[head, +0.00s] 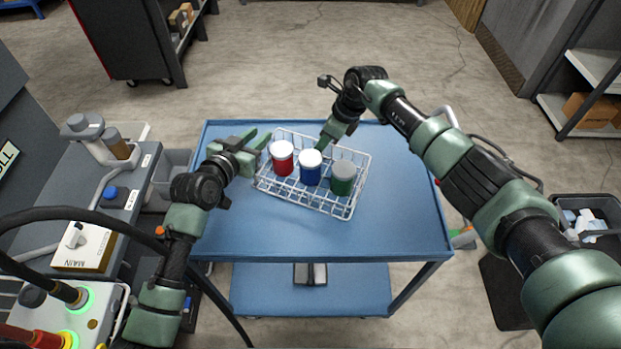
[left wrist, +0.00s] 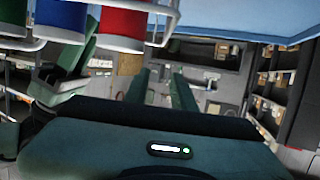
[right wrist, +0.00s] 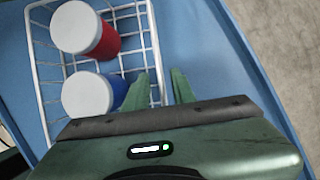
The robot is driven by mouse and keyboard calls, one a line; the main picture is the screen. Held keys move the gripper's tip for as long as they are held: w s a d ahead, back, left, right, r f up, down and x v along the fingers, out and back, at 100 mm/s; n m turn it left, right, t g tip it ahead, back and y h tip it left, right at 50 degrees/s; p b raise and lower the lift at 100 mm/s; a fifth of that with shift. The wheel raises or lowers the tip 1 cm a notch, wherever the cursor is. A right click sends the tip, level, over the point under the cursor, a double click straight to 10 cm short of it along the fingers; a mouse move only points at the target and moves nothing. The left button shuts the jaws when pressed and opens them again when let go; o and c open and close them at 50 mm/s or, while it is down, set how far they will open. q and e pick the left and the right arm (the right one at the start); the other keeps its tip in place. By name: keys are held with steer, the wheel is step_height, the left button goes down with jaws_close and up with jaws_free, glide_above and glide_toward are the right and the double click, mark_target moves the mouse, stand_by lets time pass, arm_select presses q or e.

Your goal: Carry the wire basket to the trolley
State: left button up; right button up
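The white wire basket (head: 350,208) sits on the blue trolley's top (head: 400,215). It holds a red jar (head: 282,162), a blue jar (head: 310,172) and a green jar (head: 342,182), all upright with pale lids. My left gripper (head: 262,147) is open beside the basket's left end; its empty fingers (left wrist: 160,75) stand apart in the left wrist view. My right gripper (head: 325,142) is at the basket's far side. Its fingers are apart in the right wrist view (right wrist: 160,78), close to the wire rim; contact there is unclear.
The trolley has a lower shelf (head: 340,290) with a small grey object. A grey bench (head: 110,170) with equipment stands to the left. A dark bin (head: 590,220) stands at the right. The trolley top is clear in front of the basket. Open floor (head: 290,60) lies behind.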

arm_select(q)
step_height(320, 180, up, 4)
steer(key=shift+f, duration=0.1)
steer(key=shift+r, duration=0.2)
arm_select(e)
steer(key=v, duration=1.2)
steer(key=shift+d+f, duration=0.1)
steer(key=shift+f, duration=0.05)
